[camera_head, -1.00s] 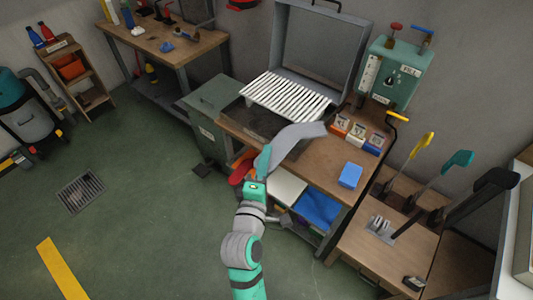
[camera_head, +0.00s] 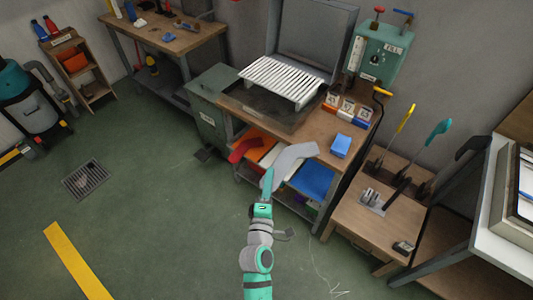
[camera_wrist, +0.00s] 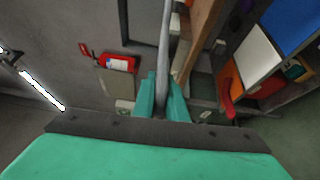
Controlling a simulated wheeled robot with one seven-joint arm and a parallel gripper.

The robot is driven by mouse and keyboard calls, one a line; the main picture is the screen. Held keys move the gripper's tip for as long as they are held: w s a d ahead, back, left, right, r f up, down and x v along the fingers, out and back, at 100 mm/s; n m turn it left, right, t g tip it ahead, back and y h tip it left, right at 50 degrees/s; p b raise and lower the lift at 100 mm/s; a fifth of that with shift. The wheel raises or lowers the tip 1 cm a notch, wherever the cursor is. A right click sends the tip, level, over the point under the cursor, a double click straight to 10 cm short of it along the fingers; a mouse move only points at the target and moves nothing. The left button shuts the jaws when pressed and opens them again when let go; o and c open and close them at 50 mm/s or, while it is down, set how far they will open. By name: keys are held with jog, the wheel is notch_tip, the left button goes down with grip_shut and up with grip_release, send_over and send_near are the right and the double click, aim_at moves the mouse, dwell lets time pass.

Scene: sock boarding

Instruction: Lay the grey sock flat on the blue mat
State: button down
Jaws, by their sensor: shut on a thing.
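The grey sock (camera_head: 290,161) hangs from my gripper (camera_head: 267,183) in the head view, its free end bent to the right near the front edge of the workbench. In the wrist view my gripper (camera_wrist: 163,98) is shut on the sock (camera_wrist: 165,48), which shows as a thin grey strip seen edge-on. A flat blue sheet (camera_head: 313,181), which looks like the blue mat, lies on the shelf under the bench, to the right of the sock. It also shows at the top right of the wrist view (camera_wrist: 290,20).
The workbench (camera_head: 318,128) carries a white slatted rack (camera_head: 287,79), small labelled boxes (camera_head: 346,106) and a blue block (camera_head: 341,146). Red (camera_head: 245,149) and white items lie on the shelf left of the blue sheet. A lever stand (camera_head: 375,220) is at right. Open floor lies left.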

notch_tip(320, 180, down, 17)
jog(key=n+y, duration=0.1)
jog(key=y, duration=0.1)
jog(key=shift+a+f+y, duration=0.15)
jog(key=shift+f+y, duration=0.05)
jog(key=shift+y, duration=0.1)
